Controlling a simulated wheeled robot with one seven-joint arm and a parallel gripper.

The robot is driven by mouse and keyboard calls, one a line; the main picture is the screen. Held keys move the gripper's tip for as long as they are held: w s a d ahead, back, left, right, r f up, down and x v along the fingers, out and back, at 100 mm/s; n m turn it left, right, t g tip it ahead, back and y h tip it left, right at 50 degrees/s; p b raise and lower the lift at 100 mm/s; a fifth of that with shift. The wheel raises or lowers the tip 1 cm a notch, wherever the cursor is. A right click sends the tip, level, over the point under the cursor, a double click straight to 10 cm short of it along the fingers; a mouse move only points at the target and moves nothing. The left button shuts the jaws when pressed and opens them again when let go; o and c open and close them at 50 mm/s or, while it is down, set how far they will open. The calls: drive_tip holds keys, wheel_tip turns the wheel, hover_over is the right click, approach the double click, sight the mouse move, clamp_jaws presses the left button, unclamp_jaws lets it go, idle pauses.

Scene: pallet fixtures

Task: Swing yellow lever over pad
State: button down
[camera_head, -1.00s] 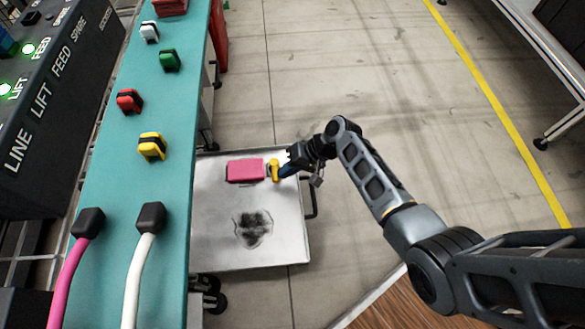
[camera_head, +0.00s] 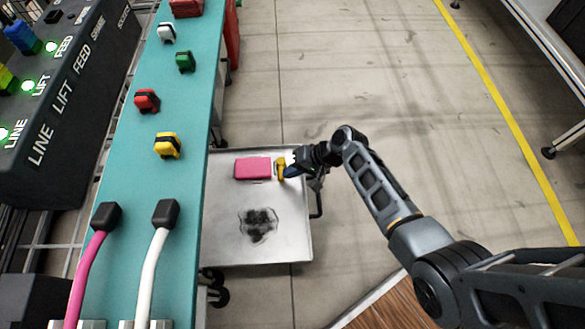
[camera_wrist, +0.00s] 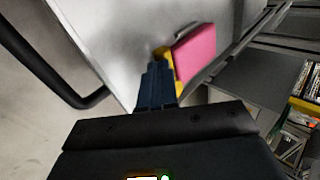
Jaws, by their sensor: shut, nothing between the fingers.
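The yellow lever (camera_head: 281,168) stands on the grey cart top, close to the right side of the pink pad (camera_head: 253,168). In the wrist view the lever (camera_wrist: 161,54) shows just beyond my fingertips, partly hidden by them, with the pad (camera_wrist: 195,52) to its right. My gripper (camera_head: 290,171) is shut and empty, its blue fingers at the lever's right side; the fingers also show in the wrist view (camera_wrist: 156,80). They look very close to the lever, but I cannot tell whether they touch it.
The cart top (camera_head: 225,225) has a dark smudge (camera_head: 258,224) in front of the pad. A teal bench (camera_head: 130,185) with coloured blocks and two cable plugs runs along the left. Floor to the right is clear.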

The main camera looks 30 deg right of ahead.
drive_tip(key=m+p, duration=0.1)
drive_tip(key=a+m+t+h+p, duration=0.1)
drive_tip(key=p, duration=0.1)
drive_tip(key=a+m+h+p, duration=0.1)
drive_tip(key=m, duration=0.1)
drive_tip(key=shift+r+t+p, duration=0.25)
drive_tip(key=shift+t+p, duration=0.05)
drive_tip(key=shift+t, duration=0.1)
drive_tip(key=m+h+p, duration=0.1)
drive_tip(key=a+m+h+p, duration=0.1)
drive_tip(key=w+m+t+p, duration=0.1)
drive_tip(key=m, duration=0.1)
drive_tip(key=shift+w+a+f+h, duration=0.1)
drive_tip(key=shift+a+f+h, duration=0.05)
drive_tip(key=shift+a+h, duration=0.2)
drive_tip(key=shift+w+a+f+p, duration=0.1)
drive_tip(key=shift+w+a+p, duration=0.35)
drive_tip(key=shift+w+p, duration=0.1)
drive_tip(key=shift+w+a, duration=0.3)
drive_tip(key=shift+w, duration=0.15)
drive_tip(key=shift+w+a, duration=0.15)
drive_tip(key=shift+w, duration=0.7)
